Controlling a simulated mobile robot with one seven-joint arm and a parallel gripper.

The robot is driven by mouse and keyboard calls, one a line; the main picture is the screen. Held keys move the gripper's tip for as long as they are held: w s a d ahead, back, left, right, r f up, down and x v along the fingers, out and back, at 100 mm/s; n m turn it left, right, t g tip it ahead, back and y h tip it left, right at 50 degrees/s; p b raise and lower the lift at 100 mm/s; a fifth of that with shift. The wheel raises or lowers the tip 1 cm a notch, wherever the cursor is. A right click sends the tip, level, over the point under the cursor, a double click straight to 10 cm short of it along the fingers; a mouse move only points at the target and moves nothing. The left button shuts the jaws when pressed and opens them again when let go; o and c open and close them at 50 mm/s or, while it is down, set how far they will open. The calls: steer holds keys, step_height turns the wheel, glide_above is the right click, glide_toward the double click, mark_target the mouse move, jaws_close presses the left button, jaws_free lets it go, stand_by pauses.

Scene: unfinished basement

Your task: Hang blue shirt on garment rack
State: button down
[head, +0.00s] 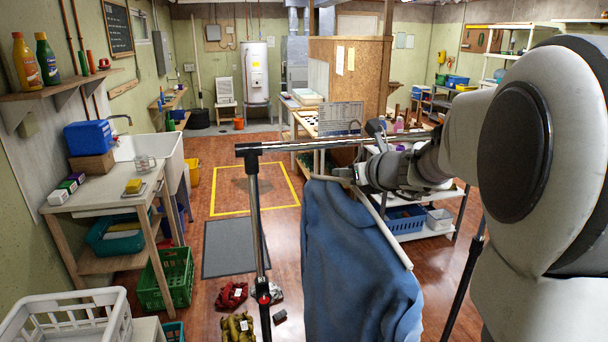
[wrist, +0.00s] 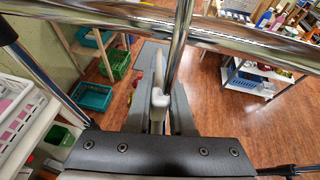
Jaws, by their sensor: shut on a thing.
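The blue shirt (head: 358,262) hangs on a pale hanger (head: 382,229), tilted down to the right in the head view. My gripper (head: 352,174) is shut on the hanger near its top, just below the rail of the garment rack (head: 300,145). In the wrist view, a pale hanger part (wrist: 158,98) sits between the fingers of my gripper (wrist: 162,118), and the chrome rail (wrist: 110,20) crosses close in front. The shirt is not clearly seen there. Whether the hook is over the rail cannot be told.
The rack's left upright (head: 256,225) stands beside the shirt. Dark red and olive clothes (head: 232,296) lie on the floor near its foot. A white basket (head: 75,318) is at lower left. A shelf cart with a blue bin (head: 405,219) stands behind the shirt.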

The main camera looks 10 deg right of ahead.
steer(key=shift+w, duration=1.35)
steer(key=shift+w+f, duration=0.2)
steer(key=shift+f+b, duration=1.45)
steer(key=shift+b, duration=0.2)
steer(key=c, duration=0.7)
jaws_free()
steer(key=shift+s, duration=0.1)
